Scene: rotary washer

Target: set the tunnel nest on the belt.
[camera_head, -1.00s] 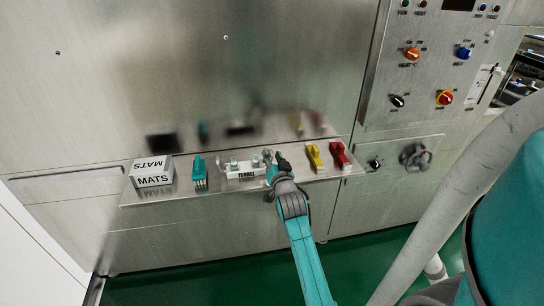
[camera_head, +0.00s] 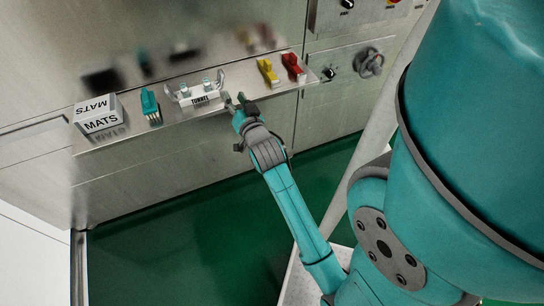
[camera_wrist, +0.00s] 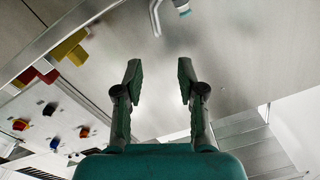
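The tunnel nest (camera_head: 199,100) is a white holder labelled TUNNEL, with a raised handle at each end and small clear, teal-tinted pieces in it. It sits upright on the metal shelf (camera_head: 168,122). One handle (camera_wrist: 156,18) shows at the top of the wrist view, beside a teal-topped piece (camera_wrist: 182,6). My gripper (camera_head: 240,99) is just right of and in front of the nest, near the shelf edge, and looks apart from it. In the wrist view my gripper (camera_wrist: 159,72) is open, with nothing between its fingers. No belt can be made out.
Along the shelf stand a white MATS box (camera_head: 100,124), a teal brush-like tool (camera_head: 150,106), a yellow piece (camera_head: 268,72) and a red piece (camera_head: 292,66). A control panel with knobs (camera_wrist: 50,109) is beyond the red piece. Green floor (camera_head: 190,245) is clear below.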

